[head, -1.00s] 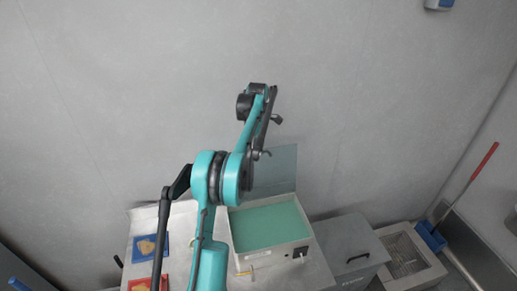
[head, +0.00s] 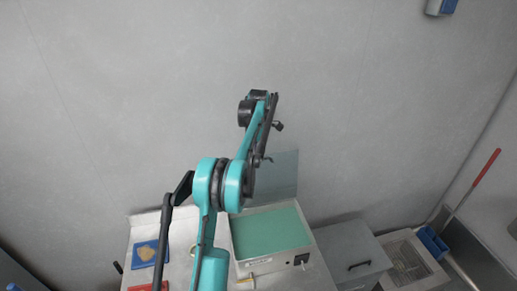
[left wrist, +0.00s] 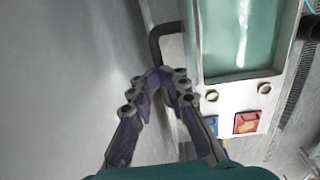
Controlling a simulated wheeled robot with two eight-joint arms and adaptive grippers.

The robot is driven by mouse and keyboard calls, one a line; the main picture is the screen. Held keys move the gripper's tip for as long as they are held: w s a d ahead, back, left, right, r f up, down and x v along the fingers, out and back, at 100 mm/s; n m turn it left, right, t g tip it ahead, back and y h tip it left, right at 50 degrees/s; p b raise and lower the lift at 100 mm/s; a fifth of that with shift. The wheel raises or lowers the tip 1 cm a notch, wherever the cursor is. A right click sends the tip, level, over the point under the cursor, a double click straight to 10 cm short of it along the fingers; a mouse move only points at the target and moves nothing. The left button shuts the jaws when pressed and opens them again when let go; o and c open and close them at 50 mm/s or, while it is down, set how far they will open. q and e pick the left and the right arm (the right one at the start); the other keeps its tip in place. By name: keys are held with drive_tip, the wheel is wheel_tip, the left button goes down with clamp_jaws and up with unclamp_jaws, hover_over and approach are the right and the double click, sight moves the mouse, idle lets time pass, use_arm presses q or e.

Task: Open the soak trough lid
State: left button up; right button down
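The soak trough (head: 301,259) is a pale box with a flat green inside, on the worktop in the head view. Its grey-green lid (head: 284,172) stands up at the back edge, partly hidden by my left arm. In the left wrist view the trough (left wrist: 222,95) is at upper right, with a bent black handle (left wrist: 155,42) at its side. My left gripper (left wrist: 161,76) has its fingertips drawn together at the lower end of this handle and looks shut on it. In the head view my arm hides the grip. My right gripper is not in view.
A grey box with a handle (head: 350,245) and a basin with a grate (head: 392,245) stand to the right. A blue card (head: 140,255) and a red card (head: 147,287) lie at the left. The grey wall is close behind the lid.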

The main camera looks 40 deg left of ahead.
use_arm(q)
drive_tip(key=shift+a+f, duration=0.1)
drive_tip(key=shift+f, duration=0.15)
wheel_tip(320, 180, up, 13)
drive_tip(key=shift+s+d+f, duration=0.2)
drive_tip(key=shift+s+d, duration=0.15)
drive_tip(key=shift+d, duration=0.1)
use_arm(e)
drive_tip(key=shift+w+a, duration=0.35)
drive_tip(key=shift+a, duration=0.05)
use_arm(q)
drive_tip(key=shift+f, duration=0.1)
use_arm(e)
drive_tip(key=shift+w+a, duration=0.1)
